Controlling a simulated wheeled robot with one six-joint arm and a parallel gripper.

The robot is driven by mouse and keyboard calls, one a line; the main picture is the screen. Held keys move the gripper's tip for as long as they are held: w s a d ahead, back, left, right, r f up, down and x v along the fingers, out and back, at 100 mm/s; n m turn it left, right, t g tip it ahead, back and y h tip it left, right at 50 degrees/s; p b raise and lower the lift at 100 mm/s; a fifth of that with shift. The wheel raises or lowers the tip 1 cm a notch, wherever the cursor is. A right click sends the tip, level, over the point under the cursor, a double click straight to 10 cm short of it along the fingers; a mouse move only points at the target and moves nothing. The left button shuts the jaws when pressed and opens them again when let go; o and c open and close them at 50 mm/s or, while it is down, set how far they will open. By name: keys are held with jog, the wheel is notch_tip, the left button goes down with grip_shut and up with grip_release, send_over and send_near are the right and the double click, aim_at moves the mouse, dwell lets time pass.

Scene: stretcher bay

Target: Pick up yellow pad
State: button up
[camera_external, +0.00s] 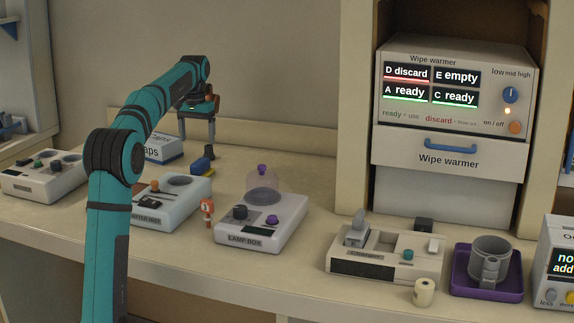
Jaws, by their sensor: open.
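A small yellow piece (209,149) shows beside a blue block (202,165) on the counter, behind the lamp box. It may be the yellow pad; it is too small to tell its shape or whether the two are joined. My gripper (198,139) points down, open and empty, with its fingers apart just above and behind the yellow piece. I cannot tell the exact gap between them.
A white box with blue edges (162,150) stands left of my gripper. The lamp box (262,226) with its clear dome and a white dial box (165,204) stand in front. A small red-and-white figure (207,211) stands between them. The wipe warmer (452,100) is at right.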

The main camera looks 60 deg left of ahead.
aim_at(211, 161)
notch_tip(211, 161, down, 6)
jog(key=shift+r, duration=0.25)
jog(key=shift+w+a+f, duration=0.15)
jog(key=shift+f, duration=1.2)
jog(key=shift+w+a+f, duration=0.1)
jog(key=shift+w+f, duration=0.05)
jog(key=shift+f, duration=1.2)
jog(key=c, duration=1.1)
jog(key=shift+r, duration=0.15)
